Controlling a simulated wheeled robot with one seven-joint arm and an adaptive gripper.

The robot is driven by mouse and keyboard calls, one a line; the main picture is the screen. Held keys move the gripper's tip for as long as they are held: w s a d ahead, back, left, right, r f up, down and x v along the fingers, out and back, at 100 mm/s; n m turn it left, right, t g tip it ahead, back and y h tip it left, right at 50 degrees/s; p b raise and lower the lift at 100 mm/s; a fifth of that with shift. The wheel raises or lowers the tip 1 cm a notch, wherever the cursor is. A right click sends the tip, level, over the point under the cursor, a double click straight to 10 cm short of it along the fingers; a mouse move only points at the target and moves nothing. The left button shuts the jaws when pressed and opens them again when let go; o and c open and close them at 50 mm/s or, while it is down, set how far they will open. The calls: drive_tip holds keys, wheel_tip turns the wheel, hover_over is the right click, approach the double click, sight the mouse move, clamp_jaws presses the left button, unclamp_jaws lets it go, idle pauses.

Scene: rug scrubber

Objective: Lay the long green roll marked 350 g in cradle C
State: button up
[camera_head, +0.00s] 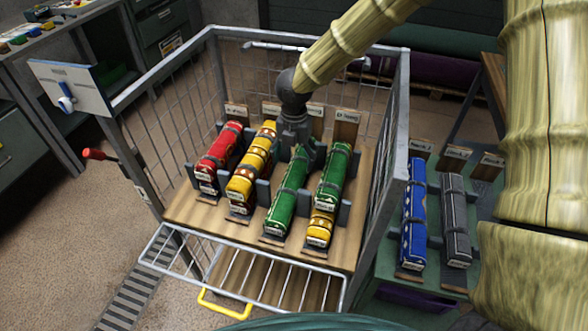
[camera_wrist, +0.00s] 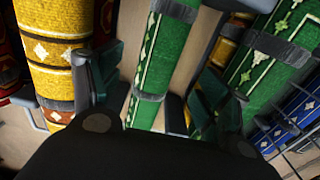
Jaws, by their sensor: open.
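Two green rolls lie in the basket. The longer-looking green roll (camera_head: 288,195) lies in the third cradle from the left. The other green roll (camera_head: 334,175) lies to its right, on top of a short yellow roll (camera_head: 320,228). Their tags are too small to read, so I cannot tell which is marked 350 g. My gripper (camera_head: 297,145) is at the far part of the third-cradle roll. In the wrist view my gripper (camera_wrist: 155,98) is open, one finger on each side of that green roll (camera_wrist: 158,60). I cannot make out which cradle is C.
A red roll (camera_head: 218,158) and a long yellow roll (camera_head: 252,168) lie left in the wire basket (camera_head: 408,95). A blue roll (camera_head: 414,215) and a grey roll (camera_head: 455,220) lie in cradles on the green table outside, at right. Basket walls stand high around the board.

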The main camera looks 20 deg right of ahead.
sight(294, 173)
drive_tip(key=shift+r, duration=1.6)
